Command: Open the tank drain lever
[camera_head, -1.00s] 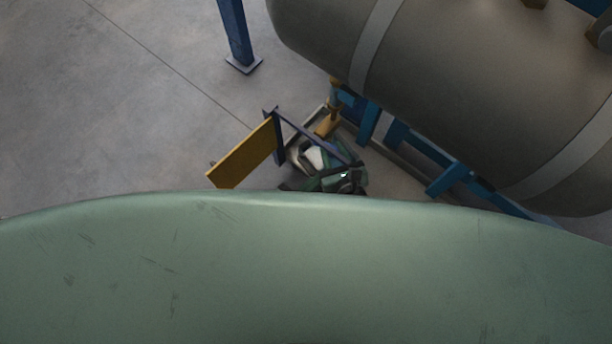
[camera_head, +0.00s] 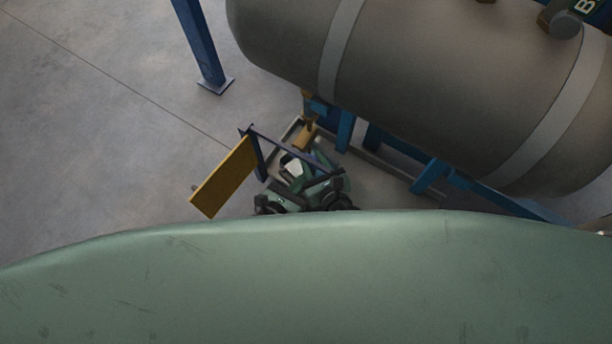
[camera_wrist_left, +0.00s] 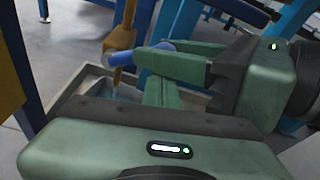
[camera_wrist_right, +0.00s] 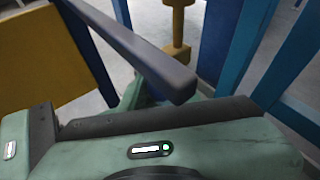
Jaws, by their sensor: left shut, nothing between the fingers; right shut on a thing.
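The drain valve is a yellow body (camera_wrist_left: 120,45) on a vertical yellow pipe in the left wrist view. A blue lever (camera_wrist_left: 165,47) sticks out from it to the right. My right gripper (camera_wrist_left: 145,60) comes in from the right, its green fingers shut on the blue lever. My left gripper (camera_wrist_left: 162,92) is shut and empty just below and in front of it. In the right wrist view the yellow pipe (camera_wrist_right: 178,30) shows, but a dark bar hides the lever and fingertips. Both grippers are small and overlapped in the head view.
The grey tank (camera_head: 440,90) lies on blue supports (camera_head: 430,176). A yellow panel (camera_head: 225,178) on a dark blue frame stands left of the grippers; its dark bar (camera_wrist_right: 140,55) crosses close over my right gripper. A tray (camera_wrist_left: 88,88) lies under the valve. Open floor is left.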

